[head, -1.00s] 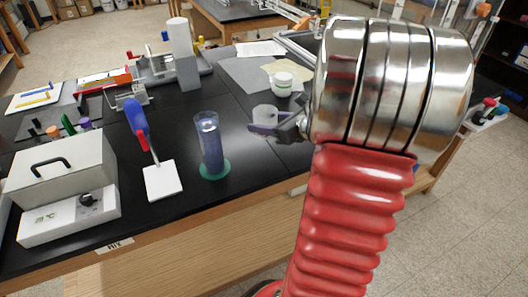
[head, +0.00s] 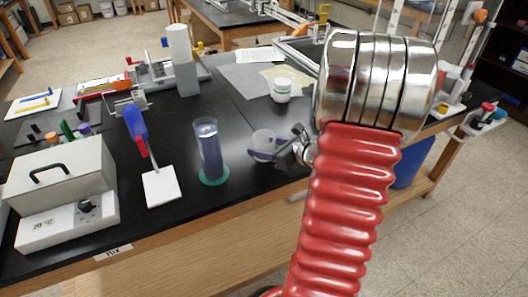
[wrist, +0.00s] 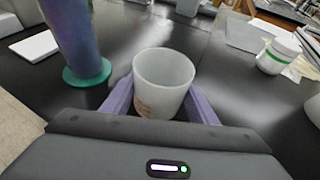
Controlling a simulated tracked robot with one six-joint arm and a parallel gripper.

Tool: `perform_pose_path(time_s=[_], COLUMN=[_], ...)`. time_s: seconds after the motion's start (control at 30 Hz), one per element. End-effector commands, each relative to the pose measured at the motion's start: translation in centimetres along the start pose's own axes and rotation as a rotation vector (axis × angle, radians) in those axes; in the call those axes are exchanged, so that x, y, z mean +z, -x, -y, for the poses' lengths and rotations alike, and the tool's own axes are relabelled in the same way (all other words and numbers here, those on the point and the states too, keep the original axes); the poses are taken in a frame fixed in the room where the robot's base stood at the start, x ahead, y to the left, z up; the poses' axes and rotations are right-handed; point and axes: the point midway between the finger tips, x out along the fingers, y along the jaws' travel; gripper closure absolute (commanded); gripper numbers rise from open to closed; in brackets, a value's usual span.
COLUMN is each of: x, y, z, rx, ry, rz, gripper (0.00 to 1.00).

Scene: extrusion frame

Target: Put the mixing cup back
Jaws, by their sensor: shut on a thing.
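The mixing cup is a small translucent whitish cup (head: 263,140), upright between the two purple fingers of my gripper (head: 268,153). In the wrist view the cup (wrist: 163,72) sits between the fingers (wrist: 160,105), which close on it from both sides. Its open rim faces up and the inside looks empty. A faint brownish mark shows on its near side. In the head view the cup is over the black bench (head: 240,182), right of the tall blue cylinder. I cannot tell whether its bottom touches the bench.
The tall blue cylinder (head: 208,145) on a green base (head: 214,177) stands close left of the cup. A white jar with a green band (head: 281,90) is behind. A white-bladed tool (head: 159,187) and a white heater box (head: 66,213) are left. Bench between cylinder and jar is clear.

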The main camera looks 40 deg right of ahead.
Motion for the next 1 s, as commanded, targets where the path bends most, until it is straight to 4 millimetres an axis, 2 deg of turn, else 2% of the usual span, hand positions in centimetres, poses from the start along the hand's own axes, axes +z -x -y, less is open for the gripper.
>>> perform_pose_path(time_s=[0.2,0.63,0.67,0.9,1.0], x=[-2.0,-2.4,-2.4,-2.3,-2.3], y=[-0.8,-1.0,-1.0,-1.0,-1.0], z=[0.0,0.0,0.0,0.0,0.0], rx=[0.001,0.001,0.0,0.001,0.001], ry=[-0.002,0.0,0.0,0.0,0.0], rz=[0.0,-0.001,0.0,0.0,0.0], gripper=[0.72,0.72,0.45,0.29,0.29])
